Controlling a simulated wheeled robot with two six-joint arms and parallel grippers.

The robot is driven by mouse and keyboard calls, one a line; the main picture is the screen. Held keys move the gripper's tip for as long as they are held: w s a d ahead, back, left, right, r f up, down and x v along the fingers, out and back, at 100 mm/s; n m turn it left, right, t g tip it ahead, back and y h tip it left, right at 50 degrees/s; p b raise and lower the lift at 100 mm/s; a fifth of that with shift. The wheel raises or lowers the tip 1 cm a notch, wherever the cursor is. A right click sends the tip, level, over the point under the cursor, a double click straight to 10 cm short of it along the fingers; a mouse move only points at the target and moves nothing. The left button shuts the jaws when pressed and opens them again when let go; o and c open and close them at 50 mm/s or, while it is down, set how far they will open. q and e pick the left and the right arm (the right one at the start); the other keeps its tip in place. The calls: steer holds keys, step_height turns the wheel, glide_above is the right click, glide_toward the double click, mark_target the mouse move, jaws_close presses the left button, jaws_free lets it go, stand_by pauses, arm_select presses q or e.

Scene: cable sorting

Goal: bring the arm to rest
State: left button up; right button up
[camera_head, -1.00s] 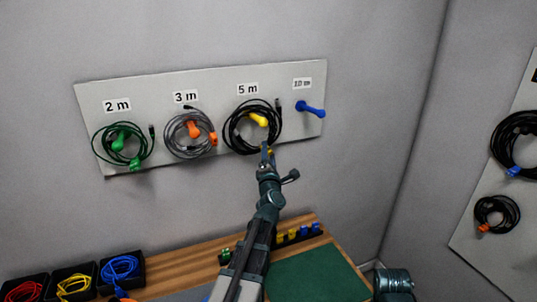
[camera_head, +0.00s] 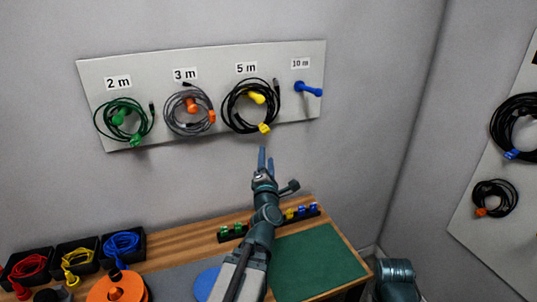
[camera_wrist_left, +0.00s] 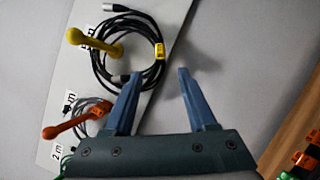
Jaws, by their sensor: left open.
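My left gripper (camera_head: 266,158) is open and empty in front of the wall, below the white peg board (camera_head: 213,60). In the left wrist view the left gripper (camera_wrist_left: 157,95) shows both blue fingers apart with nothing between them. A black cable coil (camera_head: 228,112) hangs on the yellow peg (camera_head: 257,97) under the 5 m label, with a yellow tag (camera_head: 264,128) at its lower edge. The coil also shows in the left wrist view (camera_wrist_left: 121,18), apart from the fingers. My right gripper is not in view.
A grey coil (camera_head: 170,114) hangs under 3 m and a green coil (camera_head: 98,120) under 2 m. The blue peg (camera_head: 310,90) under 10 m is bare. Below stand a wooden table (camera_head: 175,257), a green mat (camera_head: 318,265), a clip rack (camera_head: 270,222) and black bins (camera_head: 77,257) of cables.

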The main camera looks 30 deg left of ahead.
arm_select(q)
steer(key=w+d+f+m+h, duration=0.2)
steer(key=d+f+m+h, duration=0.1)
steer(key=d+m+h, duration=0.4)
steer(key=w+d+f+m+h, duration=0.2)
steer(key=d+f+m+h, duration=0.15)
steer(key=d, duration=0.55)
steer(key=s+d+f+m+g+h, duration=0.2)
steer(key=s+d+f+m+g, duration=0.1)
steer(key=d+f+m+g, duration=0.25)
steer(key=s+d+f+m+g+h, duration=0.1)
steer(key=s+d+f+m+g, duration=0.15)
steer(key=d+f+m, duration=0.45)
steer(key=s+d+f+m+g+y, duration=0.1)
steer(key=s+f+m+g+y, duration=0.1)
steer(key=s+m+g, duration=0.3)
steer(key=s+d+f+m+g+y, duration=0.2)
steer(key=s+f+m+g+y, duration=0.1)
steer(key=s, duration=1.1)
step_height(320, 180, down, 2)
steer(key=shift+s+m+g, duration=0.3)
steer(key=shift+m+g, duration=0.6)
steer(key=shift+g, duration=0.1)
